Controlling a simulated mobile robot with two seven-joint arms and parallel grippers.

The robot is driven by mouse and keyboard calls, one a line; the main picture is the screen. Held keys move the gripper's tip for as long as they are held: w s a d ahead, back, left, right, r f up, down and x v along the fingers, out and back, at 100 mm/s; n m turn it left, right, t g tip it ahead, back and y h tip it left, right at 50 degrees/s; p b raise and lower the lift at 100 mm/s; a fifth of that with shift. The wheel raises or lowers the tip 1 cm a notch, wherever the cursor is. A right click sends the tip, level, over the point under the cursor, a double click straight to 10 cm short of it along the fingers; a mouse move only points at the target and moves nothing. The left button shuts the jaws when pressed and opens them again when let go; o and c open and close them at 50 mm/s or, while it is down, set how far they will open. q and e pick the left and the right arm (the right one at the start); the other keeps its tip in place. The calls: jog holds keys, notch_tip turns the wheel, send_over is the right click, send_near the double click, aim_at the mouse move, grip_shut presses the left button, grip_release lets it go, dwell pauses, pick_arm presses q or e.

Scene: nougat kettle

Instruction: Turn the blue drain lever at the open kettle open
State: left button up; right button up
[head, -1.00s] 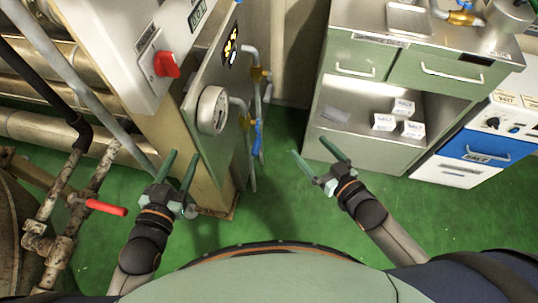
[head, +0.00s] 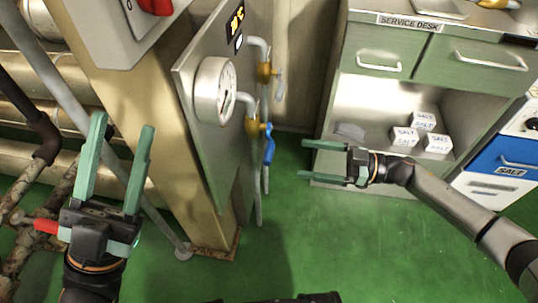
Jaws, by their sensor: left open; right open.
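A blue lever (head: 269,144) sits on a brass valve (head: 252,127) on a thin pipe beside the grey gauge panel, near the middle of the head view. I cannot tell whether it is the drain lever; no open kettle is clearly in view. My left gripper (head: 122,122) is open and empty at the left, its fingers pointing up the picture, in front of the beige post. My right gripper (head: 302,159) is open and empty right of the blue lever, its fingers pointing left, apart from the lever.
A round gauge (head: 214,91) is on the panel. A red handle (head: 46,226) is partly behind my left gripper, among rusty pipes. The service desk (head: 400,62) with white salt boxes (head: 423,120) stands right. Green floor (head: 300,240) is free in the middle.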

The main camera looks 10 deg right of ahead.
aim_at(269, 150)
jog(key=b+x, duration=0.1)
jog(key=x, duration=0.9)
jog(key=shift+b, duration=0.4)
grip_shut()
